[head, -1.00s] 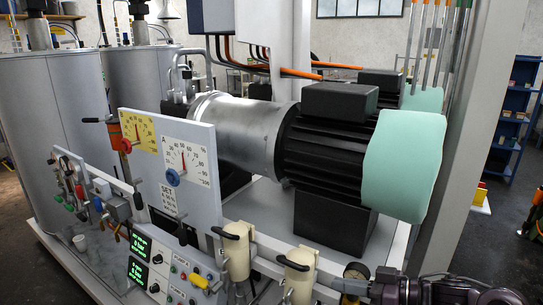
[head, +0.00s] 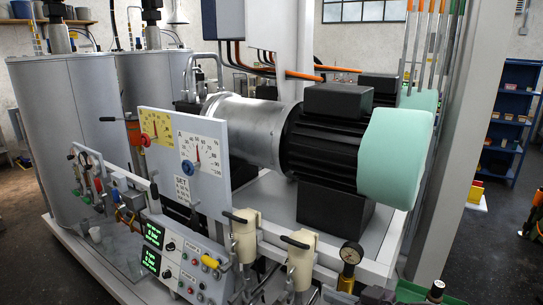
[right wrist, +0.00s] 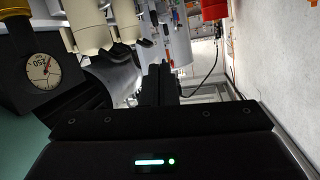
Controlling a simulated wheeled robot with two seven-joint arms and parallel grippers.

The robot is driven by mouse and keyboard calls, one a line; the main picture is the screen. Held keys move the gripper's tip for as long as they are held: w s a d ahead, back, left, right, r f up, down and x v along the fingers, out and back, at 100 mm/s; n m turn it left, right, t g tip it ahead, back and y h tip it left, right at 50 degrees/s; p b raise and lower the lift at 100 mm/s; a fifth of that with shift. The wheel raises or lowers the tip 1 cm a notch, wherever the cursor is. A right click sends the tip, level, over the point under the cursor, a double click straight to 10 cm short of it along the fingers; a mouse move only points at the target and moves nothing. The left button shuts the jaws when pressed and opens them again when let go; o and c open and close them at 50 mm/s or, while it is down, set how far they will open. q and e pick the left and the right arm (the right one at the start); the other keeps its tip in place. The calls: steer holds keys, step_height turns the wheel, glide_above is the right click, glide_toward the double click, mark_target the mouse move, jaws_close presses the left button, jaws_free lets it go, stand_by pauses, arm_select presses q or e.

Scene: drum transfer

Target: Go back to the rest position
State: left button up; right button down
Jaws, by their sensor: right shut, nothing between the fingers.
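My right gripper (right wrist: 158,82) shows in the right wrist view with its two black fingers together and nothing between them. In the head view only a small dark part of it (head: 376,294) shows at the bottom edge, right of centre, close below the pressure gauge (head: 351,253). The gripper is apart from the cream valve handles (head: 300,262). My left gripper is not in view.
A machine with a black motor (head: 330,150) and mint end cover (head: 395,158) fills the middle. Two grey drums (head: 70,140) stand at left. A dial panel (head: 185,165) and control box (head: 185,268) face me. Open floor (head: 470,240) lies at right.

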steer(key=s+d+f+m+g+h, duration=0.3)
steer(key=s+f+h, duration=0.3)
steer(key=s, duration=0.4)
steer(key=s+d+f+m+g+h, duration=0.3)
steer(key=s+f+h, duration=0.25)
steer(key=s, duration=0.55)
step_height(320, 180, down, 32)
steer(key=s+g+b, duration=0.2)
steer(key=b, duration=0.1)
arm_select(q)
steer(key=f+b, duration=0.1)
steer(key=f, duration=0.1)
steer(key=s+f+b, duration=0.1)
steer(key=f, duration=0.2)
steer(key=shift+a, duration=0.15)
arm_select(e)
steer(key=s+d+f+g, duration=0.1)
steer(key=s+d+f, duration=0.2)
steer(key=s+f, duration=1.6)
step_height(320, 180, down, 3)
steer(key=shift+s+r+n, duration=0.1)
steer(key=shift+s+n, duration=0.2)
steer(key=shift+s, duration=0.05)
